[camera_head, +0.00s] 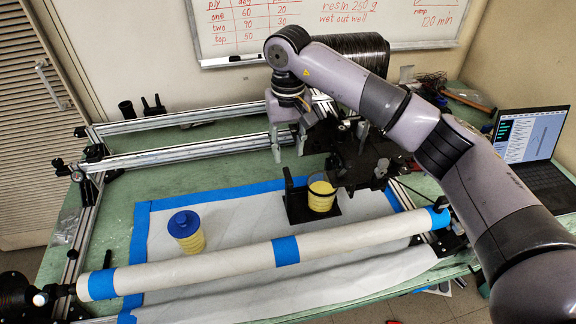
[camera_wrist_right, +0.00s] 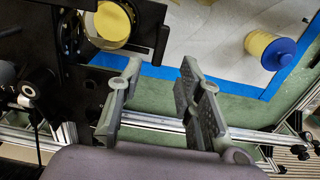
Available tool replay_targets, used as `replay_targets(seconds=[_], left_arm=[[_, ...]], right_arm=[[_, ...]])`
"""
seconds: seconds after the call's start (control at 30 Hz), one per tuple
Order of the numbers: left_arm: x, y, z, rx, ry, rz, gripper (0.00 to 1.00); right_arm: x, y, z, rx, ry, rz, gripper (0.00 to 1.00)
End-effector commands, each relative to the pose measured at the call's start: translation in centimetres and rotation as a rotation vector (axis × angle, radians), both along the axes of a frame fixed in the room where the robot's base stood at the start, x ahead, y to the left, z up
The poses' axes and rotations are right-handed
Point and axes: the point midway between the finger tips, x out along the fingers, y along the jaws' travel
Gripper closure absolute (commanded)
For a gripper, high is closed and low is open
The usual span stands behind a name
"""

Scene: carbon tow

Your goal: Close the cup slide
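The cup slide (camera_head: 296,213) is a black plate with an upright tab at its left end. It sticks out to the left of the dark machine carriage (camera_head: 362,160) over the white sheet. A clear cup (camera_head: 321,197) of yellow resin stands on it. In the right wrist view the cup (camera_wrist_right: 112,25) and the black slide (camera_wrist_right: 160,45) are at the upper left. My right gripper (camera_head: 291,150) is behind the slide, apart from it. Its two fingers (camera_wrist_right: 157,95) are spread with nothing between them. My left gripper is out of view.
A blue-lidded jar of yellow material (camera_head: 187,232) stands on the sheet at left. A long white tube with blue bands (camera_head: 345,238) crosses the front. Metal rails (camera_head: 185,155) run behind. A laptop (camera_head: 535,145) is at right. The sheet between jar and slide is clear.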

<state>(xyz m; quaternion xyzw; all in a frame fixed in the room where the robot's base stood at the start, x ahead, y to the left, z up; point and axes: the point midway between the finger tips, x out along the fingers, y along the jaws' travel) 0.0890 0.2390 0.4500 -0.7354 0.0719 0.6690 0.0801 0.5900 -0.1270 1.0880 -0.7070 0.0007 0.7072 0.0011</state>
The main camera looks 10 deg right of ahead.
Motion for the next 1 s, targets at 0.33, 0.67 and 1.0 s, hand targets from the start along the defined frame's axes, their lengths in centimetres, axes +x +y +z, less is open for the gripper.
replay_targets(seconds=[0.33,0.67,1.0], left_arm=[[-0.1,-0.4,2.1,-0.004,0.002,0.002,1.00],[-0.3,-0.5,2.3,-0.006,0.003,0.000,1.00],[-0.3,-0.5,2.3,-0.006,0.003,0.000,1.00]], right_arm=[[-0.1,0.0,-6.3,0.000,0.003,-0.001,0.67],[0.0,0.0,-8.0,0.000,-0.001,-0.001,0.67],[0.0,0.0,-7.9,0.000,0.000,-0.001,0.79]])
